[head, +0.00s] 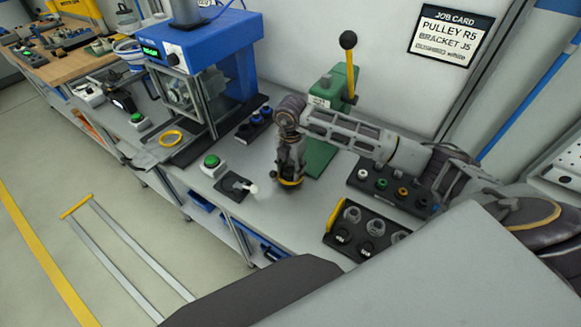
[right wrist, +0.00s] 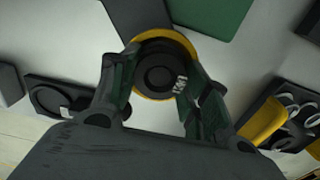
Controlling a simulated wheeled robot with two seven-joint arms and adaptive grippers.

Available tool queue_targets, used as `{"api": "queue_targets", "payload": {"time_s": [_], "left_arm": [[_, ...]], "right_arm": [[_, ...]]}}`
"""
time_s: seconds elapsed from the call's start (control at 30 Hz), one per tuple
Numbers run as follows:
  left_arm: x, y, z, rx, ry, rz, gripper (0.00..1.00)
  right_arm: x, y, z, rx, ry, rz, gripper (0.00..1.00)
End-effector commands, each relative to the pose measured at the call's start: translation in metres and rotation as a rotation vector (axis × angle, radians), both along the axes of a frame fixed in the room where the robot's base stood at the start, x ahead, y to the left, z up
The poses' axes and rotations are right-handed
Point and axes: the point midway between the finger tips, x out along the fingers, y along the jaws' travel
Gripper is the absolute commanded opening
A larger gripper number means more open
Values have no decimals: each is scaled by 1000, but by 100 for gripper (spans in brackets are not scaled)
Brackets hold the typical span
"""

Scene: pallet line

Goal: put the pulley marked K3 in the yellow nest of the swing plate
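The dark round pulley (right wrist: 160,76), with a white tag that seems to read K3, sits within the ring of the yellow nest (right wrist: 151,97) in the right wrist view. The nest adjoins a dark plate (right wrist: 138,14), likely the swing plate. In the head view the nest's yellow rim (head: 291,182) shows under my right gripper (head: 289,176). In the right wrist view the fingers (right wrist: 160,68) stand on both sides of the pulley and appear to touch it. Whether it rests fully on the nest floor is hidden. My left gripper is not in view.
A black tray (head: 335,215) with rings and tagged pulleys lies to the right, below a holder of coloured parts (head: 376,184). A green lever press (head: 322,154) stands behind. A small lever block (head: 233,188) and green button (head: 211,161) are left, near the blue press (head: 205,42).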

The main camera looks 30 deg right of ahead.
Motion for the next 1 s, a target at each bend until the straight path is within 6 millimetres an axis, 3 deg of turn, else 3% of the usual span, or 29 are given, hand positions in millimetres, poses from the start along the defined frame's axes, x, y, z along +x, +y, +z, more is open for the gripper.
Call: {"api": "queue_targets", "payload": {"time_s": [0.13,0.67,1.0], "left_arm": [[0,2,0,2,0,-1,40],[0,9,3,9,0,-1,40],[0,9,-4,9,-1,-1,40]], "right_arm": [[0,0,0,0,0,0,67],[0,0,5,-1,-1,0,67],[1,-1,44,-1,-3,0,67]]}}
